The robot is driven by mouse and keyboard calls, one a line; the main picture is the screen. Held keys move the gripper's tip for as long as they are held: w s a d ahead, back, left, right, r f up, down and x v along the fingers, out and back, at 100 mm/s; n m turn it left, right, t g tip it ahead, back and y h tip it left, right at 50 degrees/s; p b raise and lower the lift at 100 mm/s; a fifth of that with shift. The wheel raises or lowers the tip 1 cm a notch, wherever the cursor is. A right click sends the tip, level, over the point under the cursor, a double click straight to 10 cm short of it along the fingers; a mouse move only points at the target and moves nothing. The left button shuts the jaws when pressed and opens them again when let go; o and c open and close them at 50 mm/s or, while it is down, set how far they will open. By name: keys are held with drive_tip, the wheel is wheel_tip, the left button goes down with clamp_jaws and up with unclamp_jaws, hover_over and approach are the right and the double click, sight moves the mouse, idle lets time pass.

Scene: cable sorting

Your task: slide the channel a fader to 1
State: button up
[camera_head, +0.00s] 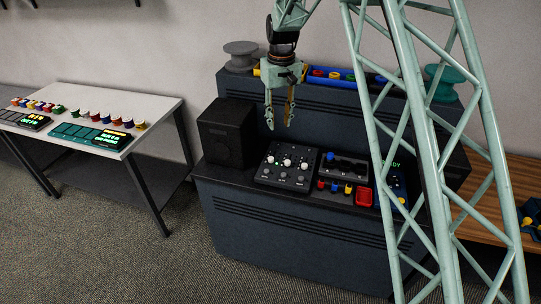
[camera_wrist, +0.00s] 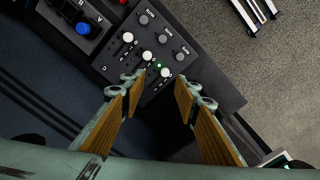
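The dark mixer panel (camera_head: 275,180) lies on the lower deck of the dark console. It has a row of white-capped faders (camera_head: 287,162) behind a row of dark knobs. In the wrist view the panel shows at upper centre, with three white caps: one upper left (camera_wrist: 127,37), one in the middle (camera_wrist: 147,55) and one lower right (camera_wrist: 165,72), near a small green light. Channel letters and scale numbers are too small to read. My gripper (camera_head: 279,124) hangs above and behind the panel, fingers down, apart and empty. In the wrist view its gripper fingers (camera_wrist: 166,92) are spread below the lower-right cap.
A black speaker box (camera_head: 227,135) stands left of the panel. To its right are a switch box (camera_head: 345,168) with a blue knob (camera_wrist: 82,28), a red bin (camera_head: 364,196) and a blue device (camera_head: 398,188). The console's raised back shelf (camera_head: 320,97) stands behind my gripper.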

hover_over(271, 158)
wheel_tip(271, 158, down, 7)
drive_tip(key=shift+r+p, duration=0.15)
drive_tip(key=shift+p, duration=0.25)
drive_tip(key=shift+a, duration=0.1)
drive_tip(key=shift+f+p, duration=0.4)
drive_tip(key=shift+f, duration=6.5)
